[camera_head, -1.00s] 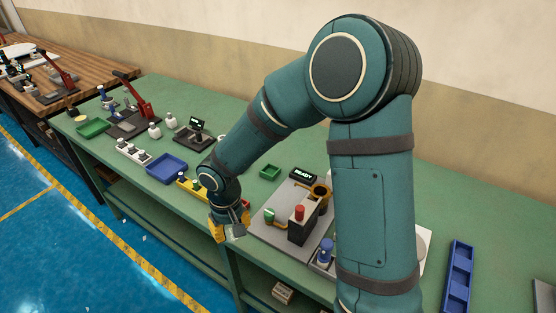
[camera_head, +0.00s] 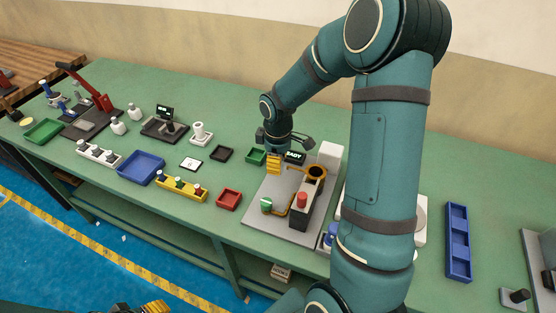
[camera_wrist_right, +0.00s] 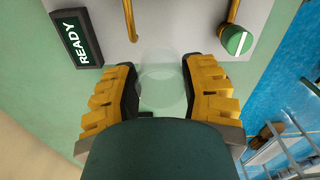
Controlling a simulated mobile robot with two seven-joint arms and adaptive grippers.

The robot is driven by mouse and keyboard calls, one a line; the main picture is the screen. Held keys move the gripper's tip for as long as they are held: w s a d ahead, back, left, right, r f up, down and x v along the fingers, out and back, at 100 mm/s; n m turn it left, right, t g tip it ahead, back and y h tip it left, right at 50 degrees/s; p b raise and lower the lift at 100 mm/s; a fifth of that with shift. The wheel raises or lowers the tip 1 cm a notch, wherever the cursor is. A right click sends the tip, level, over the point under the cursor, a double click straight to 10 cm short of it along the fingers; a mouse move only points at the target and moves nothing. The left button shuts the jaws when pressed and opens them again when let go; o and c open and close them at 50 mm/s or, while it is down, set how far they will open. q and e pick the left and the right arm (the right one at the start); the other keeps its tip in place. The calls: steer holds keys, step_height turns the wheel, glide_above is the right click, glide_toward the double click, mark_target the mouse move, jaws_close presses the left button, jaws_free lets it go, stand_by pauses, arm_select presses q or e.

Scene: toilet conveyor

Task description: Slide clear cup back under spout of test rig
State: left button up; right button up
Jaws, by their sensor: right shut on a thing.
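My right gripper (camera_head: 275,165) is at the back left of the test rig's grey plate (camera_head: 280,232). In the right wrist view its yellow fingers (camera_wrist_right: 160,95) are closed on the sides of the clear cup (camera_wrist_right: 163,75), which is faint and see-through. The cup cannot be made out in the head view. Thin yellow pipes (camera_wrist_right: 130,20) of the rig lie just beyond the cup; which end is the spout I cannot tell. My left gripper (camera_head: 152,307) shows only partly at the bottom edge.
A READY display (camera_head: 294,156) stands right beside the right gripper. A green knob (camera_head: 266,205) and a red button (camera_head: 302,198) on a dark block are toward the front of the rig. A red tray (camera_head: 228,199) and a green tray (camera_head: 256,156) lie to the left.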

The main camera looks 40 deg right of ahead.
mark_target(290, 167)
steer(key=shift+d, duration=0.1)
stand_by(0.3)
steer(key=shift+f+b, duration=2.45)
steer(key=shift+f, duration=1)
steer(key=shift+s+d+r+p, duration=0.2)
steer(key=shift+d+p, duration=0.15)
steer(key=shift+d, duration=0.25)
steer(key=shift+s+d, duration=0.2)
steer(key=shift+d, duration=0.4)
steer(key=shift+s+d, duration=0.2)
steer(key=shift+d, duration=0.35)
steer(key=shift+f, duration=0.25)
steer(key=o, duration=1)
steer(key=shift+r, duration=0.1)
step_height(290, 167, up, 12)
steer(key=shift+f, duration=0.1)
